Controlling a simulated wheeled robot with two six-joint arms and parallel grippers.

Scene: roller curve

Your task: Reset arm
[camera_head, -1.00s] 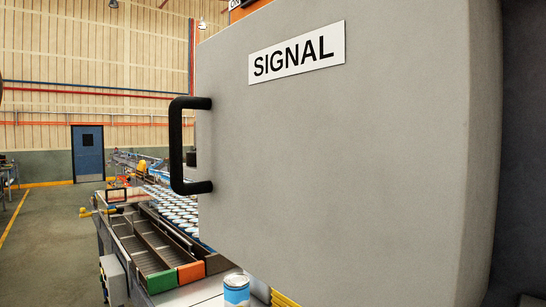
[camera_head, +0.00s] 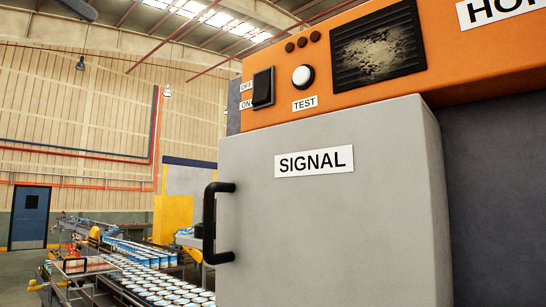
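Neither of my grippers nor any part of my arms shows in the head view. A grey cabinet door (camera_head: 340,220) with a SIGNAL label (camera_head: 314,161) fills the middle and right. A black handle (camera_head: 209,223) stands on its left edge. The door looks shut, though its lower part is cut off by the frame.
Above the door an orange panel (camera_head: 450,65) carries a black rocker switch (camera_head: 263,88), a white TEST button (camera_head: 302,77) and a dark grille (camera_head: 378,46). At lower left a conveyor holds many cans (camera_head: 165,287). A blue door (camera_head: 30,218) is in the far wall.

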